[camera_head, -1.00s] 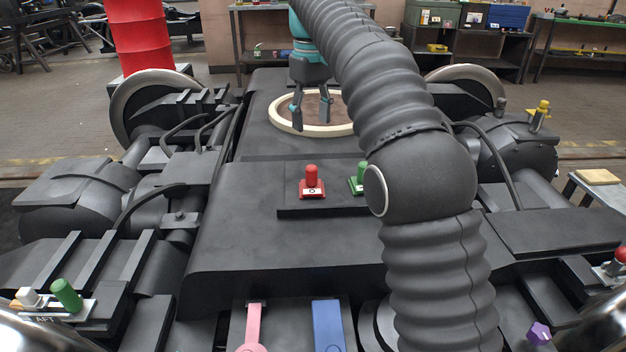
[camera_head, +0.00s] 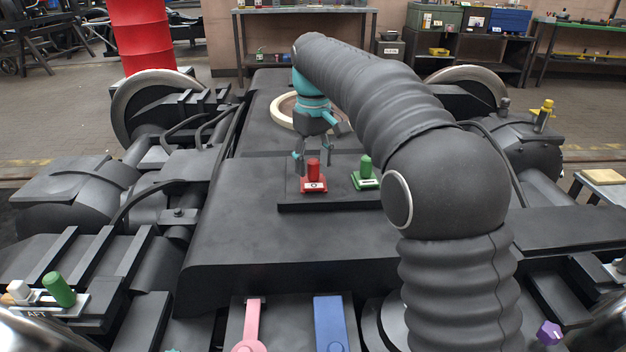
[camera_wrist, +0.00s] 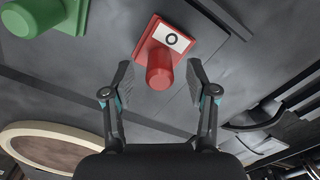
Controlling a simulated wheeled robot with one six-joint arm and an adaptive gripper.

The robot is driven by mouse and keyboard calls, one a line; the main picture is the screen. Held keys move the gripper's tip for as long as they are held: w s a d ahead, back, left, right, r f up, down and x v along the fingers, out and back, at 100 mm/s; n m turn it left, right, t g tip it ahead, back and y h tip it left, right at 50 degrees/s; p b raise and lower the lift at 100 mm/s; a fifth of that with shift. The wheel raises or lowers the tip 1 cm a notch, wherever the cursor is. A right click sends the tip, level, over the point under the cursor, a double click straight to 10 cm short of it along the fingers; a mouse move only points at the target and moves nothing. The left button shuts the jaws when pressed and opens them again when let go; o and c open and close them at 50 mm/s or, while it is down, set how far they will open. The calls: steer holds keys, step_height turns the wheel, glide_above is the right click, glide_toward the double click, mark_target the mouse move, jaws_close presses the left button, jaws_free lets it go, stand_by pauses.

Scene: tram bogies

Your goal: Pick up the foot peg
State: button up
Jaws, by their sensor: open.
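No peg carries a readable "foot" label, so I cannot tell which one is the foot peg. A red peg (camera_head: 313,168) stands upright on a red base marked with a ring, on a dark raised plate (camera_head: 290,205). A green peg (camera_head: 366,165) on a green base stands to its right. My gripper (camera_head: 313,152) is open and empty, just behind and above the red peg. In the wrist view the red peg (camera_wrist: 160,72) shows between the fingertips of my gripper (camera_wrist: 158,82), apart from both. The green peg (camera_wrist: 30,15) is at the upper left there.
A cream ring (camera_head: 276,112) lies behind my gripper. A panel marked AFT (camera_head: 72,304) holds a green and a white peg at the left. A pink lever (camera_head: 252,320) and a blue bar (camera_head: 329,322) lie in front. The dark deck before the plate is clear.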

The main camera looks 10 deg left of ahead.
steer(key=shift+f, duration=0.4)
jaws_close()
steer(key=shift+r, duration=0.1)
